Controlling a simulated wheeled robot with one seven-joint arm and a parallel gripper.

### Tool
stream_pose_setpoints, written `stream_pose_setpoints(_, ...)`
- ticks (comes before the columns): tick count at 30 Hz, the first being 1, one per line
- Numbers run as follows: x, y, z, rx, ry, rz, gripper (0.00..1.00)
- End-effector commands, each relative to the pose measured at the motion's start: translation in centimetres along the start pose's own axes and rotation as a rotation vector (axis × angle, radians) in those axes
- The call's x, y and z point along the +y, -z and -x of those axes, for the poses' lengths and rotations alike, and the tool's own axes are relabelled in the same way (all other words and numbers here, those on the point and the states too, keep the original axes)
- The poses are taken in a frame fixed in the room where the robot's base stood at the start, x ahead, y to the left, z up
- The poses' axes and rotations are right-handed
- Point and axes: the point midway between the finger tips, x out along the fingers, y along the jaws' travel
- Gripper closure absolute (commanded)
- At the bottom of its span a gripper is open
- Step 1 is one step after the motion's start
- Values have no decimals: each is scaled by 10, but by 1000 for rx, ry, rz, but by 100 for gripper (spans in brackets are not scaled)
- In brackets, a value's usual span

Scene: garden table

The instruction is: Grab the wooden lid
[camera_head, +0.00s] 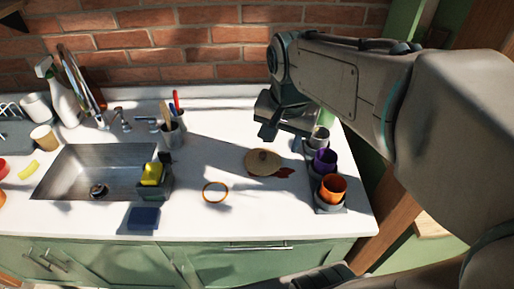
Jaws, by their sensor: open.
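The wooden lid (263,164) is a round, light-brown disc with a small knob on top. It lies on the white counter (235,218), right of the sink. A dark red patch shows on the counter at its right edge. My gripper (284,139) is open and points down above the counter, a little above and to the right of the lid in the picture. It appears empty and apart from the lid.
A purple cup (325,161), an orange cup (333,188) and a grey cup (318,139) stand at the right edge. An orange-rimmed ring or bowl (215,192) lies left of the lid. A utensil holder (171,133) stands by the sink (75,170). The front middle counter is clear.

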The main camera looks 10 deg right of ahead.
Motion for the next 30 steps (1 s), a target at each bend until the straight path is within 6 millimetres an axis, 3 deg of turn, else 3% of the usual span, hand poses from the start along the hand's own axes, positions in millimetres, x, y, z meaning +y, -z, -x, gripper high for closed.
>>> stream_pose_setpoints(1,-8,11,-14,-17,-19,-103,53)
stream_pose_setpoints(6,-32,47,-36,-49,-91,-478,53)
stream_pose_setpoints(15,-75,96,-86,-29,-236,-1075,53)
stream_pose_setpoints(21,-89,112,-105,6,-290,-1295,53)
stream_pose_setpoints(26,-90,113,-117,15,-305,-1349,53)
stream_pose_setpoints(30,-84,109,-141,15,-307,-1351,53)
